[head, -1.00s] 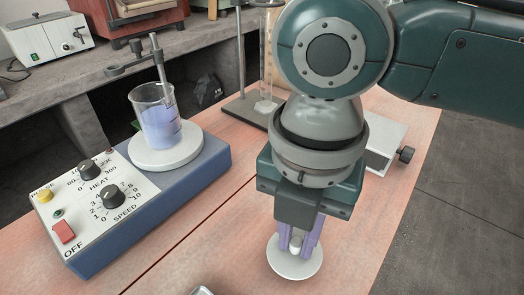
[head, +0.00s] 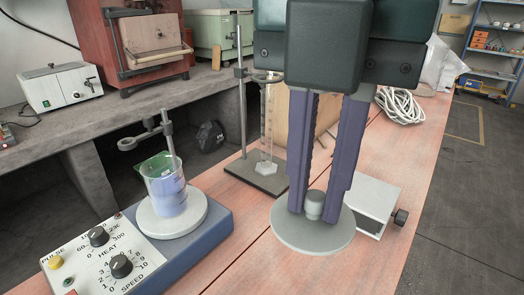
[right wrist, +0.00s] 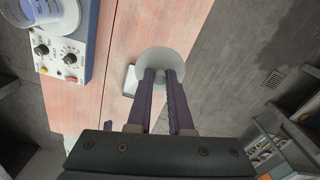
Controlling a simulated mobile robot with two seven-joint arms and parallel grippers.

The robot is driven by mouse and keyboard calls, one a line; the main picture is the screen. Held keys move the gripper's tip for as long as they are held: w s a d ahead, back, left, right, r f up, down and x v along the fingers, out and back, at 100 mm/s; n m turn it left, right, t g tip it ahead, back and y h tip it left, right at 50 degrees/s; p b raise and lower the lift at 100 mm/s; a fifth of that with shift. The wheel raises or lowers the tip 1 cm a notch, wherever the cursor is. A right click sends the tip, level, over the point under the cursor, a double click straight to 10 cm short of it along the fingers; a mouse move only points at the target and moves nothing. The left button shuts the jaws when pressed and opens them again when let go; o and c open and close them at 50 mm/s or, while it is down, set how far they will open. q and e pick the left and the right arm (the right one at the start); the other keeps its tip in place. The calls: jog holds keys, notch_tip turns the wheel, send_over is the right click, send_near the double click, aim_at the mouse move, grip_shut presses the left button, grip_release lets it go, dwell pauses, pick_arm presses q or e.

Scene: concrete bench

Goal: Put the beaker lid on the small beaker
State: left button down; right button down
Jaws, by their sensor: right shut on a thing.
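The beaker lid (head: 312,237) is a pale grey-white disc with a small round knob. My right gripper (head: 314,204) is shut on its knob and holds the lid roughly level, above the bench. The lid also shows between the fingertips in the right wrist view (right wrist: 168,58). The small beaker (head: 165,189) is clear glass with purple liquid, standing upright on the white plate of the hotplate stirrer, left of and apart from the lid. Its upper part has a greenish tint. It shows partly at the top left of the right wrist view (right wrist: 40,9). My left gripper is not in view.
The hotplate stirrer (head: 128,262) has knobs facing front left. A rod with a clamp (head: 128,144) rises right by the beaker. A glass cylinder (head: 268,125) on a stand and a grey-white box (head: 373,200) stand behind the lid. Coiled cable (head: 398,104) lies far back.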

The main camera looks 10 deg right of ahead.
jog(key=shift+r+p, duration=1.2)
jog(key=shift+p, duration=0.3)
jog(key=shift+f, duration=0.1)
